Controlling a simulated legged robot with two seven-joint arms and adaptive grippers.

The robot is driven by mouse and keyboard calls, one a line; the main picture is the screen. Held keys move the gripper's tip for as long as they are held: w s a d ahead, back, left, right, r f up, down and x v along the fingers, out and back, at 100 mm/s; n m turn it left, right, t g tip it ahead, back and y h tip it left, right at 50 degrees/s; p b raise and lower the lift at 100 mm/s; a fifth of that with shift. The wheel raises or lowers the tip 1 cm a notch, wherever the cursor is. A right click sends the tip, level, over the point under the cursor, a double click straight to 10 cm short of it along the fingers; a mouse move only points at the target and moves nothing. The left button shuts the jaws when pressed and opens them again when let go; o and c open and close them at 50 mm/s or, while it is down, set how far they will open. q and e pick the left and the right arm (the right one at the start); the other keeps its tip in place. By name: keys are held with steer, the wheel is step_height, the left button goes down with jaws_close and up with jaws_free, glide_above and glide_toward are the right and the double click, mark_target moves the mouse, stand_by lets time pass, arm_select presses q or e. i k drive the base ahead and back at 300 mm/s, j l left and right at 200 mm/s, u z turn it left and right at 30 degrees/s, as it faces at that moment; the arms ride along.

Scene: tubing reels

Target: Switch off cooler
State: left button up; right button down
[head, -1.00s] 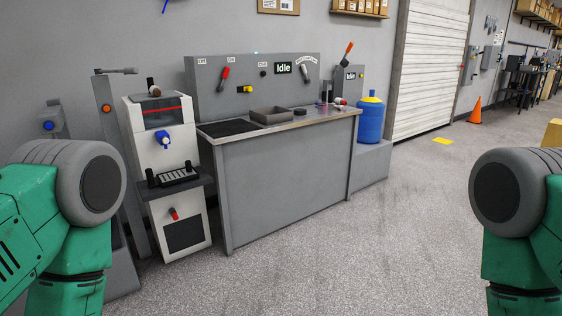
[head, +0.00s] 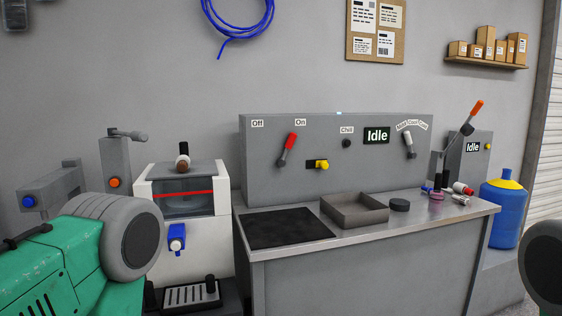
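The grey panel (head: 222,200) of the workbench unit stands against the wall in the head view. Its left lever (head: 290,143) has a red handle and tilts up and to the right, toward the "On" label (head: 300,122). The "Off" label (head: 257,124) is to the left of it. A "Chill" label (head: 347,130) sits above a black knob (head: 346,143), beside a display reading "Idle" (head: 376,135). Neither of my grippers shows; only green and grey arm parts show at the lower left and right edge.
A yellow knob (head: 321,164) and a white-handled selector (head: 409,142) are on the panel. The counter (head: 410,220) holds a dark mat (head: 288,228), a grey tray (head: 372,212) and small parts. A white machine (head: 190,240) stands left, a blue jug (head: 503,215) right.

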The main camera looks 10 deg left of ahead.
mark_target(281, 163)
steer(key=i+l+u, duration=0.25)
steer(key=i+u, duration=0.2)
steer(key=i+l+u, duration=0.85)
steer(key=k+l, duration=0.05)
steer(key=l, duration=0.05)
